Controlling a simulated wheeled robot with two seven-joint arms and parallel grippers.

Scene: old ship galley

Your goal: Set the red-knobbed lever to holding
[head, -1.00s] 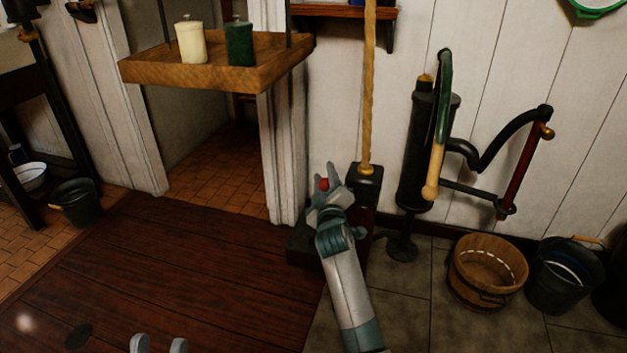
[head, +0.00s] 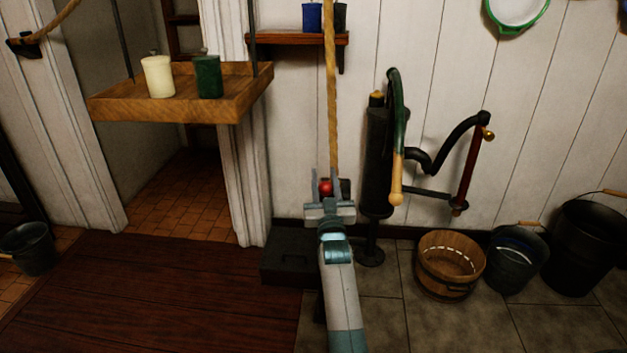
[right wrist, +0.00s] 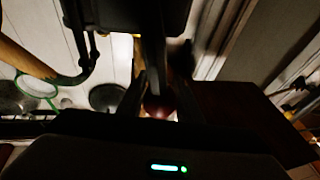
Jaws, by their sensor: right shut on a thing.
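The red knob (head: 325,187) of the lever shows between the fingers of my right gripper (head: 327,190), which is shut on it. The dark red knob (right wrist: 158,108) also shows between the fingers in the right wrist view. The lever's shaft and any position marks are hidden or too dark to read, so I cannot tell its setting. A tan rope (head: 331,90) runs upward just behind the gripper. My left gripper is not in view.
A black pump (head: 376,150) with a green handle (head: 395,100) stands close to the right of the gripper. A wooden tray (head: 165,108) with two canisters hangs at upper left. A wooden bucket (head: 432,284) and dark buckets stand at right. A low dark box (head: 287,255) lies left of my arm.

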